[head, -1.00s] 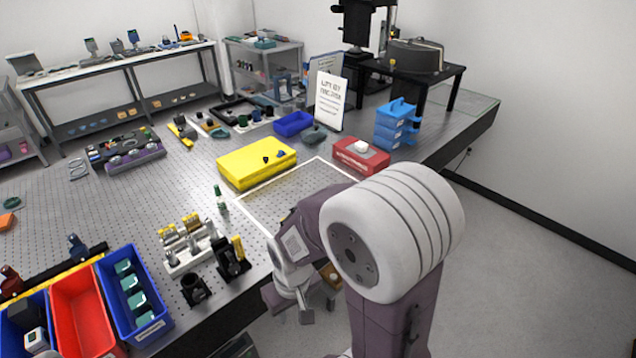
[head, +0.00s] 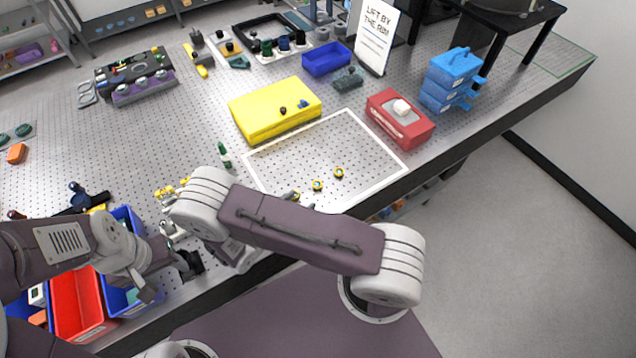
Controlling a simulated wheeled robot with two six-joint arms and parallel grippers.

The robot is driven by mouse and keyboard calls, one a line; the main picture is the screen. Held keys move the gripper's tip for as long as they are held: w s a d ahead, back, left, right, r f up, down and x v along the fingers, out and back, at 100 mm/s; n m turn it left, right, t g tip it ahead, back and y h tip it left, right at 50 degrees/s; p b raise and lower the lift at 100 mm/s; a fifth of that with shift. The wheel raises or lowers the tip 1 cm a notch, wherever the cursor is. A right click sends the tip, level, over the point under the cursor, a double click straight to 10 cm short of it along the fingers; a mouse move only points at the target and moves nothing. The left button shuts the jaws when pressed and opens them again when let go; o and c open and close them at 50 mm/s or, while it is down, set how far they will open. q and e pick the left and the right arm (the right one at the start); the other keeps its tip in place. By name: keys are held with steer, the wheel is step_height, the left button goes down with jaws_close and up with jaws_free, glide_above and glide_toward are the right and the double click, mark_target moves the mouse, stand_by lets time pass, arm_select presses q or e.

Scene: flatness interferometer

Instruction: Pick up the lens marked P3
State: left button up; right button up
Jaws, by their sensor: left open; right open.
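Small round pieces with yellow rims, which look like lenses, lie in a row in the white-outlined area: one (head: 339,173), a second (head: 317,185) and a third (head: 296,196) close to my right forearm's edge. Their marks are too small to read, so I cannot tell which is P3. My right gripper (head: 238,258) is low, left of and nearer than the lenses, largely hidden by my forearm; it is open and holds nothing I can see.
A yellow case (head: 270,112) stands behind the outlined area (head: 385,135). A red box (head: 398,122) stands at its right, with stacked blue boxes (head: 447,85) beyond. A green-capped bottle (head: 224,155) stands left. A red bin (head: 75,305) is at lower left.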

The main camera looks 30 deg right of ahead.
mark_target(316, 185)
steer(key=shift+w+d+f+p, duration=0.3)
steer(key=shift+w+d, duration=0.25)
steer(key=shift+w+d+f+p, duration=0.25)
steer(key=shift+w+d+p, duration=0.05)
steer(key=shift+w+d, duration=0.25)
steer(key=shift+w+d+f, duration=0.15)
steer(key=shift+d+f, duration=0.1)
steer(key=shift+d, duration=0.25)
steer(key=p+x, duration=0.2)
steer(key=x, duration=0.2)
steer(key=shift+w+d+r+p, duration=0.1)
steer(key=shift+d+p, duration=0.15)
steer(key=shift+p, duration=0.05)
steer(key=shift+w+d+f, duration=0.25)
steer(key=shift+d+f, duration=0.05)
steer(key=shift+s, duration=0.1)
steer(key=shift+c, duration=1)
arm_select(q)
steer(key=r, duration=0.2)
steer(key=w+r, duration=0.1)
steer(key=shift+r, duration=0.35)
arm_select(e)
jaws_close()
